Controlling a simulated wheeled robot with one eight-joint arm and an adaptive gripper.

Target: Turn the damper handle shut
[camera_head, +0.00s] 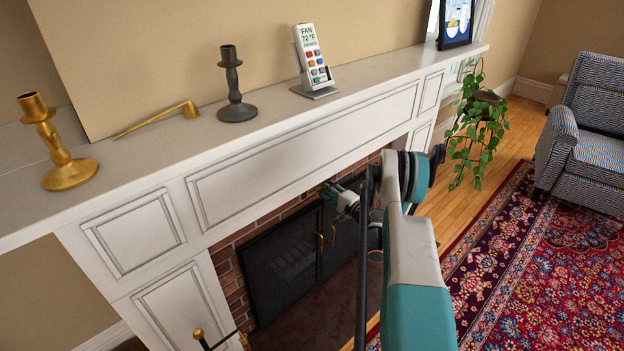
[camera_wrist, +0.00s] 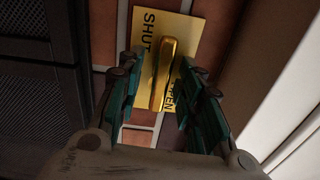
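The damper handle (camera_wrist: 165,68) is a brass bar in the wrist view, upright in the picture. It sits on a yellow plate (camera_wrist: 187,25) marked SHUT on its left side and OPEN at the lower right, partly covered by a finger. My gripper (camera_wrist: 157,82) is open, its two teal-and-dark fingers on either side of the handle's lower part. A gap shows at the left finger; the right finger looks closer, and I cannot tell whether it touches. In the head view my gripper (camera_head: 338,198) is at the fireplace opening; the handle is hidden there.
The fireplace has dark mesh doors (camera_head: 283,272) and a brick surround (camera_head: 226,272). The white mantel (camera_head: 290,125) above bears candlesticks, a snuffer and a remote on a stand. A hanging plant (camera_head: 478,128) is at right. A patterned rug (camera_head: 540,265) and armchair (camera_head: 590,135) stand farther right.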

